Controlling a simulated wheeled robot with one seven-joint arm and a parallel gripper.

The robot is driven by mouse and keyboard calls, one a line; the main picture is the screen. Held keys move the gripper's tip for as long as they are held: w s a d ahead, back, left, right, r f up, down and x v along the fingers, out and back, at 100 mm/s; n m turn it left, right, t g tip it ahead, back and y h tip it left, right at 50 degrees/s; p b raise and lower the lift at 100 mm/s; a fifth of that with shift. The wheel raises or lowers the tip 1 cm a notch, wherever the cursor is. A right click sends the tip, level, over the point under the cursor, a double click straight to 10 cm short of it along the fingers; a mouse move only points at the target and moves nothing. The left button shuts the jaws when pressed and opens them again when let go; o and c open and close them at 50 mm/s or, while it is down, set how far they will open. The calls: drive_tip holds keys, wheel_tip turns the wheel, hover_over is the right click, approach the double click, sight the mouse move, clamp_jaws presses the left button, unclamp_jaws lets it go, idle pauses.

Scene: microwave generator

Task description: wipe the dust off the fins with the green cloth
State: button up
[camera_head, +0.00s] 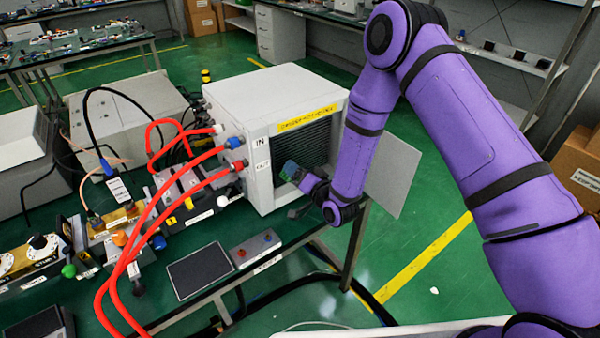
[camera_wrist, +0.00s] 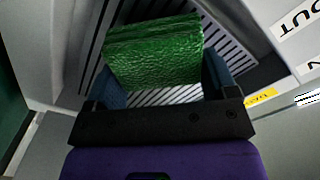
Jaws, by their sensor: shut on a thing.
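The green cloth (camera_wrist: 155,52) is a folded, textured pad between the two blue fingers of my gripper (camera_wrist: 160,75) in the wrist view. My gripper is shut on it. The fins (camera_wrist: 235,62) are thin parallel slats in a recess just past the cloth; whether the cloth touches them I cannot tell. In the head view the dark fins (camera_head: 305,148) sit in the open side of a white box (camera_head: 275,95). My gripper (camera_head: 290,172) is at the lower part of that opening, with the cloth partly hidden. Dust on the fins cannot be made out.
A grey panel (camera_head: 392,172) stands out from the box's right side, behind my arm. Red hoses (camera_head: 180,170) run from the box's left face over the bench. A dark pad (camera_head: 199,270) and a small switch box (camera_head: 255,248) lie at the bench's front.

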sight(302, 158)
drive_tip(key=shift+x, duration=0.85)
drive_tip(key=shift+w+d, duration=0.6)
drive_tip(key=shift+d, duration=0.2)
drive_tip(key=shift+w+d, duration=0.6)
drive_tip(key=shift+d, duration=0.2)
drive_tip(key=shift+s+a, duration=0.6)
drive_tip(key=shift+a, duration=0.25)
drive_tip(key=shift+s+a, duration=0.55)
drive_tip(key=shift+a, duration=0.3)
drive_tip(key=v, duration=0.6)
drive_tip(key=shift+d, duration=0.15)
